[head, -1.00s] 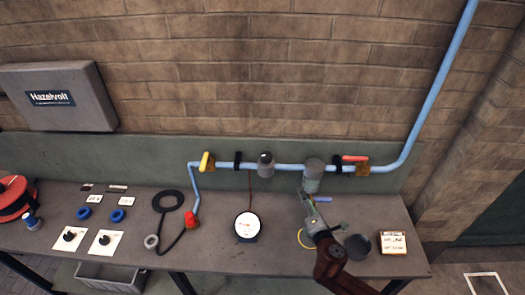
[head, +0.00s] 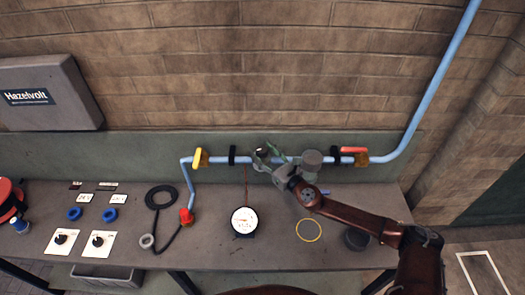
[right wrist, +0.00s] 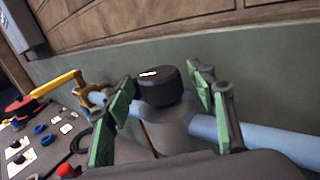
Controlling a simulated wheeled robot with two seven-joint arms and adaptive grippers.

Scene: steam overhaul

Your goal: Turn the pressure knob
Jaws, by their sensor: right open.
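The pressure knob (right wrist: 158,86) is a dark round cap with a white mark, on a grey body on the blue pipe. In the right wrist view it sits between the two green-padded fingers of my right gripper (right wrist: 161,92), which is open, with gaps on both sides. In the head view my right gripper (head: 268,156) is at the pipe over the knob and hides much of it. The round white gauge (head: 244,221) stands on the bench below the pipe. My left gripper is not in view.
A yellow-handled valve (head: 199,158) lies left along the pipe. A grey cylinder (head: 312,158) and a red-handled valve (head: 354,150) are to the right, close to my right arm. A yellow ring (head: 309,230) and a dark disc (head: 357,239) lie on the bench (head: 285,255).

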